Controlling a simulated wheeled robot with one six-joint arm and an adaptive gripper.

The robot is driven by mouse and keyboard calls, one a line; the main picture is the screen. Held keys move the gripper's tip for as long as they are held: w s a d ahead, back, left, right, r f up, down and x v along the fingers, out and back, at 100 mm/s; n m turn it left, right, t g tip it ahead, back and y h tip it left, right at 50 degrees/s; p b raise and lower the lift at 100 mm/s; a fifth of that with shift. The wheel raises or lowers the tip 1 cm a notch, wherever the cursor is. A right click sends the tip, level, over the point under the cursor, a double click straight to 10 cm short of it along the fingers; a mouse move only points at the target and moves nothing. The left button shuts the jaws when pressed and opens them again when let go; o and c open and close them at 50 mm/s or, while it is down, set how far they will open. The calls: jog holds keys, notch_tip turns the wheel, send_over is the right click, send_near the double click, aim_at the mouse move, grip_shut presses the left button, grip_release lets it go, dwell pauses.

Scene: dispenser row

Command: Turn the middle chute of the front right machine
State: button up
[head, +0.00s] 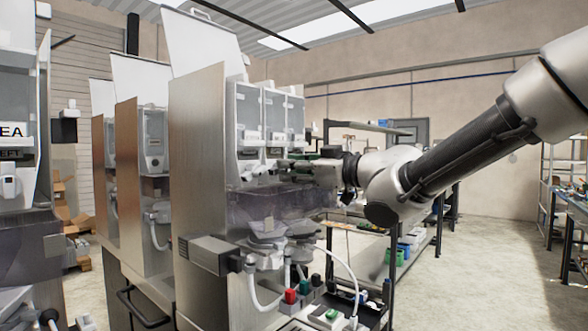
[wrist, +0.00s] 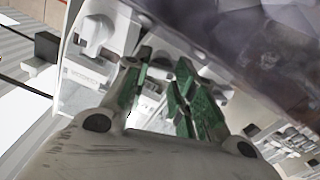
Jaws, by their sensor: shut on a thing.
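The front right machine (head: 197,150) has a brushed metal side and several clear-fronted white compartments in a row. Its middle chute (head: 273,153) is a white part below the middle compartment, partly hidden by my gripper. My gripper (head: 284,165) reaches in from the right at chute height. In the wrist view its green-padded fingers (wrist: 164,72) are close together around a white part between them, which appears to be the middle chute. Another white chute (wrist: 97,32) stands to the left of the fingers in that view. How far the held chute is turned is unclear.
A clear purple-tinted guard (head: 275,203) lies just below my gripper. Under it are white spouts, a hose and red and green buttons (head: 290,296). Two similar machines (head: 128,160) stand to the left.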

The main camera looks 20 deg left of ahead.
jog(key=shift+n, duration=1.5)
jog(key=o, duration=1)
jog(key=shift+s, duration=0.1)
jog(key=shift+o, duration=0.2)
jog(key=v, duration=1.2)
jog(key=shift+f, duration=0.15)
